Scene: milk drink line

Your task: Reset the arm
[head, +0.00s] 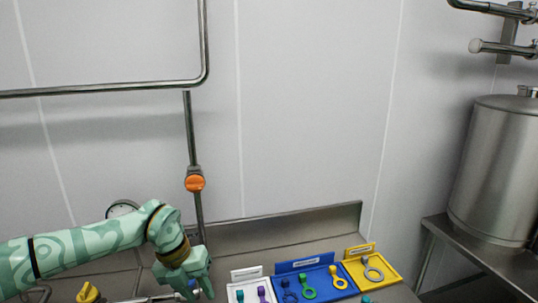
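My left arm comes in from the left, pale green with darker patterns. Its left gripper (195,287) points down at the bottom of the head view, left of the white tray (233,287). A small blue and white bit shows by its fingers, and I cannot tell whether it is held or lies behind them. The fingertips are partly cut off by the lower edge. My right gripper cannot be made out; a small teal piece (367,299) at the bottom edge is too cropped to name.
Right of the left gripper are a blue tray (283,268) and a yellow tray (394,282) holding coloured ring-shaped parts. A steel pipe with an orange valve knob (194,183) rises behind the gripper. A steel tank (495,170) stands at right. A yellow knob (88,293) is lower left.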

